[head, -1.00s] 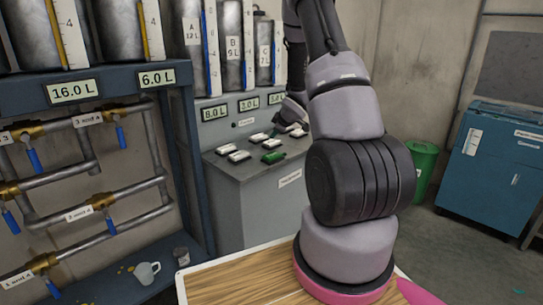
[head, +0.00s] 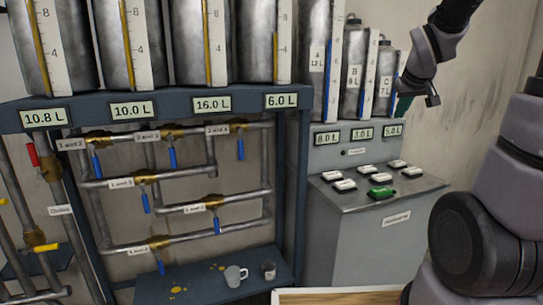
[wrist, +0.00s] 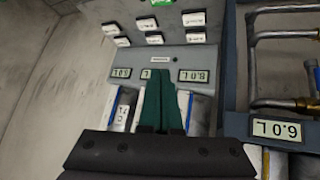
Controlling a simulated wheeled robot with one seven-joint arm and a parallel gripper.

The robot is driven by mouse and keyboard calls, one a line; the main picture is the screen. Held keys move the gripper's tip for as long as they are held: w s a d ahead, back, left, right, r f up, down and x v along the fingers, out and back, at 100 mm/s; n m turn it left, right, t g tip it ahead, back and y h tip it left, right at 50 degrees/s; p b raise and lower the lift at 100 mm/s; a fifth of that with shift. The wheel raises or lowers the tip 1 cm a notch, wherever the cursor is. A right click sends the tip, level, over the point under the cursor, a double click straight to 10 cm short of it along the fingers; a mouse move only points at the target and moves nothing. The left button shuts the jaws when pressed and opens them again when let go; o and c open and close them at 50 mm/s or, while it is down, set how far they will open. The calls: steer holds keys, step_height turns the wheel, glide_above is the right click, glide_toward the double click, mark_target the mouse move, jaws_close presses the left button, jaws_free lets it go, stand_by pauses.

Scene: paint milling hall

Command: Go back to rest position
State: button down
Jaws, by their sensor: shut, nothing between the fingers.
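My gripper (head: 402,108) is raised at the right of the head view, in front of the upper part of the control cabinet and its cylinders. Its green fingers (wrist: 160,100) lie close together in the wrist view, shut and empty. They point toward the cabinet's display row and partly hide the middle display. The gripper is clear of the button panel (head: 424,184), which carries several white buttons (head: 344,185) and one green button (head: 381,193).
Left of the cabinet stands a rack of pipes with blue-handled valves (head: 172,158) under tall tanks (head: 126,45). A wood-topped table edge (head: 335,296) is at the bottom.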

steer(key=s+a+r+m+y, duration=0.2)
steer(key=s+a, duration=0.4)
steer(key=s, duration=0.4)
steer(key=s+a+r+m+g+y, duration=0.1)
steer(key=s+a+r+m+y, duration=0.1)
steer(key=s+a, duration=0.4)
steer(key=s+r, duration=0.1)
steer(key=s, duration=0.3)
steer(key=shift+s+r, duration=0.25)
steer(key=shift+r, duration=0.05)
steer(key=shift+a, duration=0.1)
